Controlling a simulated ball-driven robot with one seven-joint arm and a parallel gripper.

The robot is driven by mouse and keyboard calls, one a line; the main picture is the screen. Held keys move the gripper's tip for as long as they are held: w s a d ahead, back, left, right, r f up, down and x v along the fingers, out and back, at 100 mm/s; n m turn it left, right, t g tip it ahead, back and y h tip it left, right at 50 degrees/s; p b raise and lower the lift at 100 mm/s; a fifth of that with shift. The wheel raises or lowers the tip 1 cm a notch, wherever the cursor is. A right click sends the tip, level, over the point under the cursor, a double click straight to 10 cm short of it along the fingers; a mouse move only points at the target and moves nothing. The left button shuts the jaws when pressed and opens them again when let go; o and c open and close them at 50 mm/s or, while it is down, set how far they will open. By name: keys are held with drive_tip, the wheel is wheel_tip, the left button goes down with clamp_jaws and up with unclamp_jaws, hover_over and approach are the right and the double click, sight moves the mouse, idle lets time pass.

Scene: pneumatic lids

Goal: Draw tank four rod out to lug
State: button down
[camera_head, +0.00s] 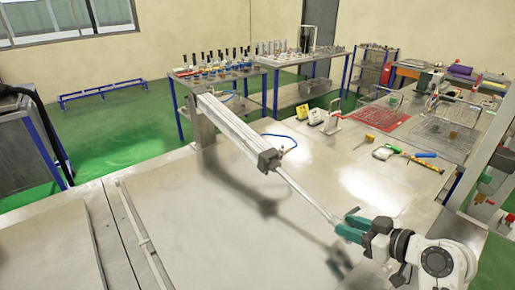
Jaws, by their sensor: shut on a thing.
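A long pneumatic cylinder (230,128) slopes down to the right from a grey upright post (202,128) at the back of the steel lid. A dark grey block (268,159) sits at its front end. A thin bright rod (305,193) comes out of that block and runs to my gripper. My gripper (343,225), with green fingers, is shut on the rod's free end, held above the lid. The fingers hide the rod's tip. I cannot make out a lug or a tank number.
The steel lid top (180,240) around the rod is mostly clear. A raised rail (140,230) crosses it at left. A blue hose (285,138) loops near the cylinder.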

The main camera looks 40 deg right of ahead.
sight(388, 266)
drive_tip(key=shift+s+d+f+b, duration=0.15)
drive_tip(key=shift+s+f, duration=0.35)
drive_tip(key=shift+s, duration=1.25)
drive_tip(key=shift+s+a+f+b, duration=0.1)
drive_tip(key=shift+s+f, duration=0.35)
drive_tip(key=shift+s, duration=1.35)
drive_tip(key=shift+s+d+f+b, duration=0.15)
drive_tip(key=shift+s+f, duration=0.35)
drive_tip(key=shift+s, duration=1.25)
drive_tip(key=shift+a, duration=0.1)
drive_tip(key=c, duration=1)
unclamp_jaws()
drive_tip(key=shift+c, duration=0.2)
drive_tip(key=shift+o, duration=1.4)
drive_tip(key=shift+w+r, duration=0.2)
drive_tip(key=shift+r, duration=0.1)
drive_tip(key=shift+s+r+p, duration=0.3)
drive_tip(key=shift+s+p, duration=0.1)
drive_tip(key=shift+s, duration=0.1)
drive_tip(key=shift+p+v, duration=1.2)
drive_tip(key=shift+v, duration=1.2)
drive_tip(key=shift+s, duration=0.1)
